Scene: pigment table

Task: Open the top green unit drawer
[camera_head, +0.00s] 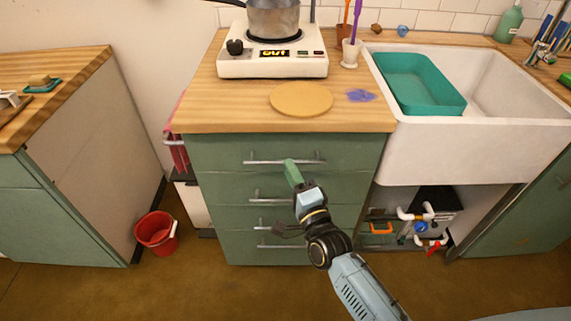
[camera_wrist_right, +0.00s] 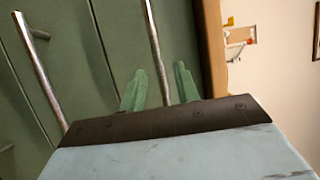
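The green drawer unit stands under the wooden worktop, and its top drawer (camera_head: 225,150) looks shut, its front flush with the drawers below. A straight metal bar handle (camera_head: 260,162) runs across that drawer. My right gripper (camera_head: 290,166) is at the middle of this handle. In the right wrist view, its two green fingers (camera_wrist_right: 160,88) are apart, with the bar handle (camera_wrist_right: 153,40) running between them. I see a gap on both sides of the bar; whether the fingertips reach past it is hard to tell. My left gripper is not in view.
Lower drawers with bar handles (camera_head: 265,199) sit beneath. A hot plate (camera_head: 272,65) with a pot, a round board (camera_head: 301,99) and a white sink (camera_head: 540,105) are above. A red bucket (camera_head: 156,231) stands left on the floor. The floor before the drawers looks clear apart from my arm.

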